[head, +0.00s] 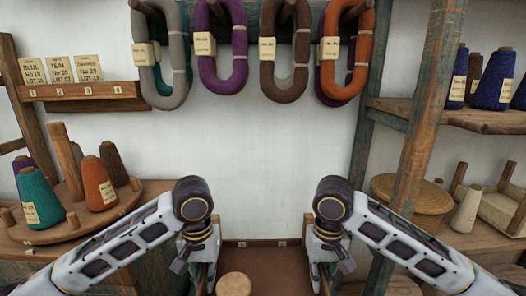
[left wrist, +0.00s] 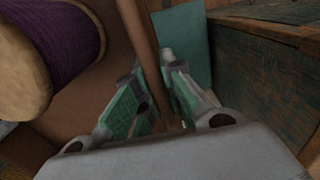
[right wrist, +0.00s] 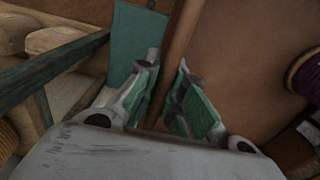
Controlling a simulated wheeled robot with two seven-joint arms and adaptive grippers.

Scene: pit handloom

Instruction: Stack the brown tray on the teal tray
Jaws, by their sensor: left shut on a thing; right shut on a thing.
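The brown tray (head: 265,262) is low in the middle of the head view, between my two grippers. Its brown floor also shows in the left wrist view (left wrist: 100,110) and the right wrist view (right wrist: 245,45). My left gripper (left wrist: 155,65) is shut on one side wall of it. My right gripper (right wrist: 168,62) is shut on the opposite wall. A teal surface, seemingly the teal tray (left wrist: 182,45), shows beyond the wall in both wrist views (right wrist: 135,42). Whether the trays touch I cannot tell.
A round stand with cones (head: 100,200) is at the left. Wooden posts and shelves (head: 410,140) with blue cones stand at the right. Coloured yarn hanks (head: 285,50) hang on the wall above. A wooden side panel (left wrist: 250,65) is close beside my left gripper.

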